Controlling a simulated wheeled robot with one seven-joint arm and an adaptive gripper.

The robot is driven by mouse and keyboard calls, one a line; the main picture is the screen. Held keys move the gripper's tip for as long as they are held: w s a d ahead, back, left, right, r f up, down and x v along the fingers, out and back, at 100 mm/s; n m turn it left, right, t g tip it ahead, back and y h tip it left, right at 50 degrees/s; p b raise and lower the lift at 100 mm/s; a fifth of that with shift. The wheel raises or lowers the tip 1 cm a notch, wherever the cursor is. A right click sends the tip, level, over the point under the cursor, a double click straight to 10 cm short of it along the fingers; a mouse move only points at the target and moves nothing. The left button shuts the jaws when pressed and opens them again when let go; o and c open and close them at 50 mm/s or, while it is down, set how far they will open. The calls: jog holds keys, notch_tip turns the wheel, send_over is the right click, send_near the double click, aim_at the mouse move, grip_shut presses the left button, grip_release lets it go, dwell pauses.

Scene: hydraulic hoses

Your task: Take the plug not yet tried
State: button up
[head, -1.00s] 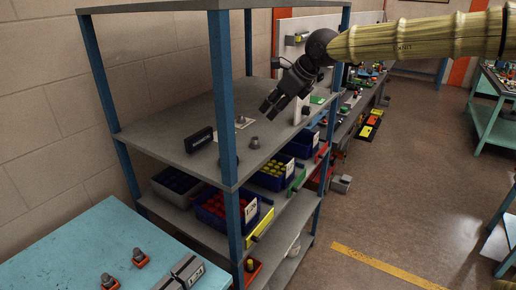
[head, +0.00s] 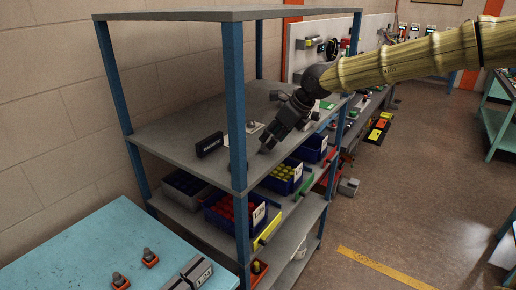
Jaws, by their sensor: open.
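My gripper (head: 268,141) is open above the grey shelf top (head: 185,128), behind the blue front post, with its fingers pointing down and left. A small grey plug that stood on the shelf here is now hidden behind or between the fingers; I cannot tell whether they touch it. A white plate (head: 253,127) lies just behind the gripper, partly covered. Two grey plugs with orange bases stand on the teal table, one at the front (head: 120,281) and one behind it (head: 149,257).
The blue front post (head: 237,125) stands close to the gripper. A black label block (head: 209,144) sits left on the shelf. Blue bins of red caps (head: 222,215) and yellow caps (head: 280,180) stand below. A grey box marked 1-24 (head: 196,271) is on the teal table.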

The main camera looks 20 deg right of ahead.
aim_at(265, 144)
jog(key=shift+w+a+f+p, duration=0.35)
jog(key=shift+a+f, duration=0.15)
jog(key=shift+f, duration=0.05)
jog(key=shift+w+a+f+p, duration=0.3)
jog(key=shift+a+f, duration=0.15)
jog(key=shift+f, duration=0.1)
jog(key=shift+a+f, duration=0.1)
jog(key=shift+f, duration=0.2)
jog(key=shift+w+f, duration=0.15)
jog(key=shift+f, duration=0.05)
jog(key=c, duration=1)
